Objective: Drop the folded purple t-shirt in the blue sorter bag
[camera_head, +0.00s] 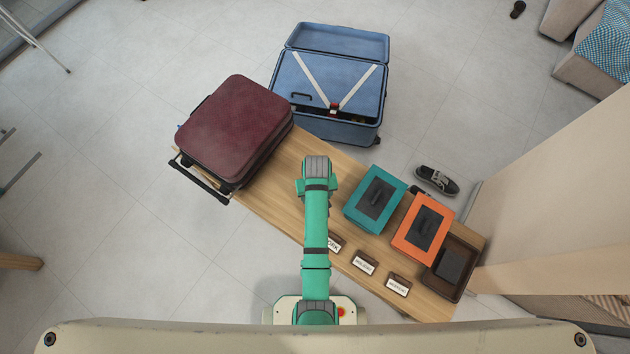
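I see no folded purple t-shirt and no blue sorter bag in the head view. The only large blue container is an open blue suitcase (345,131) on the floor beyond the bench, with its lid raised and pale crossed straps.
A closed maroon suitcase (235,130) lies on the left end of the wooden bench (272,190). A teal box (357,203), an orange box (405,238) and a dark brown tray (466,268) stand at right, near small label cards (364,263). A dark shoe (437,180) lies on the floor.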

